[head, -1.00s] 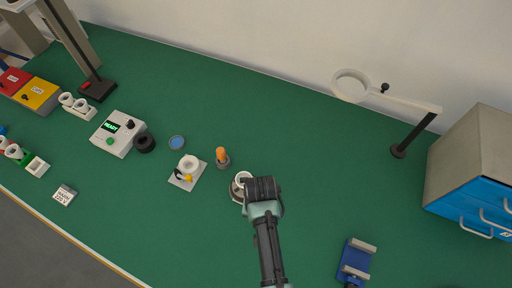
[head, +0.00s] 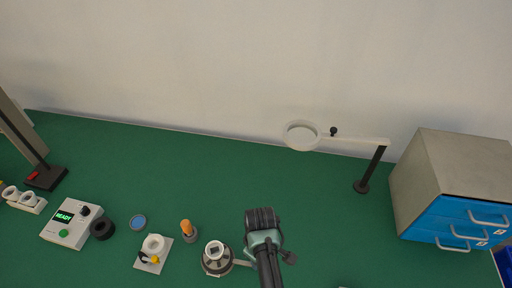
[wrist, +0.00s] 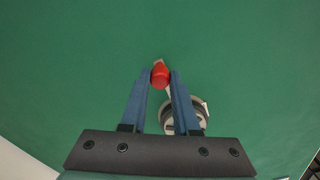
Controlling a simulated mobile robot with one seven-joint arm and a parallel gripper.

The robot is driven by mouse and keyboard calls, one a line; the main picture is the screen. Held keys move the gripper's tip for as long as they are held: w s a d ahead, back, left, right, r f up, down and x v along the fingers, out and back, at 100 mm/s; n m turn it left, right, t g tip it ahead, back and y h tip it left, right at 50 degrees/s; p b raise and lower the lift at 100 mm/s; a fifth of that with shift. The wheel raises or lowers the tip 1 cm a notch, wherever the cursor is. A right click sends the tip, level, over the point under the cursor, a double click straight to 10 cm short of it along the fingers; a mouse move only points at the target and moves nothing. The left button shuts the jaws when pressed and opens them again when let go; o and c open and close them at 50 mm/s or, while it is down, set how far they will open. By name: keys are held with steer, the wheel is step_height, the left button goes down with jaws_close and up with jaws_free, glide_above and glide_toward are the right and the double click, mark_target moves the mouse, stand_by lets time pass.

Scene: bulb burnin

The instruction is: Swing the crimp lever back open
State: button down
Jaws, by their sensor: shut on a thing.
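The crimp fixture, a round grey-and-dark base with a white ring (head: 217,253), stands on the green bench in the head view. Its pale lever arm (head: 243,264) points right, toward my gripper. In the wrist view the lever's red knob (wrist: 160,75) sits between the two blue fingers of my gripper (wrist: 161,78), which is shut on it. The fixture's round base (wrist: 186,118) shows in the wrist view just right of the fingers, partly hidden by the right finger. In the head view my gripper (head: 262,220) is right of the fixture, and its fingertips are hidden.
Left of the fixture stand an orange-topped peg (head: 187,230), a white plate with a ring (head: 154,250), a blue disc (head: 138,222), a black ring (head: 102,229) and a READY tester (head: 70,222). A ring-headed stand (head: 363,186) and blue-drawer cabinet (head: 450,190) stand right. Bench behind is clear.

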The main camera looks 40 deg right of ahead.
steer(key=shift+w+d+n, duration=0.45)
steer(key=shift+n, duration=0.05)
steer(key=shift+r, duration=0.1)
steer(key=c, duration=0.7)
jaws_free()
steer(key=shift+o, duration=0.2)
step_height(320, 180, up, 13)
steer(key=shift+b, duration=0.4)
